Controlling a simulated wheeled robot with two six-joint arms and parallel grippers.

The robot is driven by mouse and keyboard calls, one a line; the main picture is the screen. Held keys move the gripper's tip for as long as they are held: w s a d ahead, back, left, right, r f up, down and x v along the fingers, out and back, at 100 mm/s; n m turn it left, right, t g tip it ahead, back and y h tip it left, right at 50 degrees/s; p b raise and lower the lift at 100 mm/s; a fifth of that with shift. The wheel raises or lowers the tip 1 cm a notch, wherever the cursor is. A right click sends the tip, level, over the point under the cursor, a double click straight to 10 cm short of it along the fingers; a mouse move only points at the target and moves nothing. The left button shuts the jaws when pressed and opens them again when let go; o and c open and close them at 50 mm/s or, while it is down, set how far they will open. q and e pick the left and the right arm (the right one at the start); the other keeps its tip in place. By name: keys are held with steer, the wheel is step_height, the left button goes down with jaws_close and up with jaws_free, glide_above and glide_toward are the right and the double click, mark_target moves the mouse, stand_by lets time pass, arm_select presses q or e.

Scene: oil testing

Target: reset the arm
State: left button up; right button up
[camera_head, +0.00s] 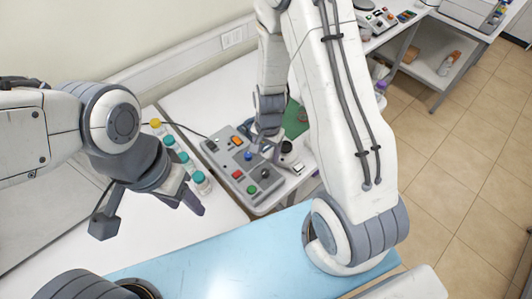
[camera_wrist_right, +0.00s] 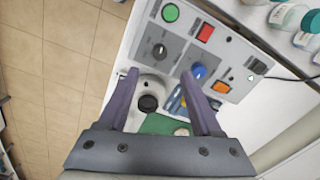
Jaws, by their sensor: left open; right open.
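My left gripper (camera_head: 150,213) is open and empty, with its fingers spread above the white table, in front of and left of the bottles. My right gripper (camera_head: 266,150) points down over the grey control panel (camera_head: 222,160), near the panel's right side. In the right wrist view its two purple-grey fingers (camera_wrist_right: 158,78) are spread apart with nothing held between them. The panel (camera_wrist_right: 190,42) there shows green, red and orange buttons, a black knob and a blue knob. A round black-topped device (camera_wrist_right: 148,103) shows between the fingers, beyond them. My right forearm hides part of the table in the head view.
Several capped bottles (camera_head: 201,184) stand in a row left of the panel. A green mat (camera_head: 296,118) lies behind the right gripper. A light blue surface (camera_head: 225,262) is in front. Another bench with equipment (camera_head: 376,20) stands at the back right; tiled floor (camera_head: 455,150) is open at right.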

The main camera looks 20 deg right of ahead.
stand_by(0.3)
steer(key=s+a+r+n+b, duration=0.3)
steer(key=s+a+n+b, duration=0.2)
steer(key=a+n+b, duration=0.4)
steer(key=s+a+r+n+b, duration=0.2)
steer(key=s+n+b, duration=0.5)
steer(key=s, duration=0.5)
steer(key=shift+s+a+r+n+y, duration=0.2)
steer(key=shift+s+a+n+y, duration=0.2)
steer(key=shift+a+n, duration=0.4)
